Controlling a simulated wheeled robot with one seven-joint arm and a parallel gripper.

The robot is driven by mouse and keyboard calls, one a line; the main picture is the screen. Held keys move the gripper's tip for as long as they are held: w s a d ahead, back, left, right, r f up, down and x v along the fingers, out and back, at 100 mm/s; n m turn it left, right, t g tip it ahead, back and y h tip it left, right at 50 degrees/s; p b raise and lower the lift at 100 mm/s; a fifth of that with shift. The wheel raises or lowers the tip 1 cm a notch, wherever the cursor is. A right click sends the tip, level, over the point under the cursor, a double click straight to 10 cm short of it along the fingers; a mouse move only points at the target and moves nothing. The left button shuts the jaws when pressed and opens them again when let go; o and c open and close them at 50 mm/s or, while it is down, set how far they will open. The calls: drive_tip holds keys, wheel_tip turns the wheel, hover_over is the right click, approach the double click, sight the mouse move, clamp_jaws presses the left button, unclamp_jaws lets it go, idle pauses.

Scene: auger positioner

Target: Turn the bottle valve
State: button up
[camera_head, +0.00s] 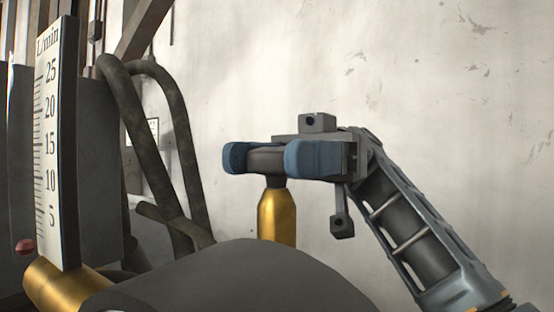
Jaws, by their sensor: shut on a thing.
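The bottle valve is a dark knob (267,161) on top of a brass valve body (277,217), in the middle of the head view. My gripper (262,159) comes from the right and is shut on the dark knob. One blue finger is at the knob's left and the other covers its right side. The brass body stands upright below, and its lower end is hidden behind a dark rounded surface. My arm reaches down to the lower right.
A white flow gauge (57,145) marked L/min stands at the left above a brass fitting (62,286). Dark bent tubes (165,150) rise between the gauge and the valve. A dark rounded surface (235,280) fills the lower middle. A pale wall lies behind.

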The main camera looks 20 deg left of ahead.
drive_tip(key=o, duration=1)
drive_tip(key=shift+r, duration=0.5)
drive_tip(key=shift+c, duration=0.2)
drive_tip(key=shift+f, duration=0.25)
wheel_tip(320, 180, up, 5)
drive_tip(key=shift+p, duration=0.65)
drive_tip(key=s+d+r+p, duration=0.1)
drive_tip(key=d+r, duration=0.5)
drive_tip(key=d, duration=0.5)
drive_tip(key=shift+d+p, duration=0.3)
drive_tip(key=shift+d, duration=0.05)
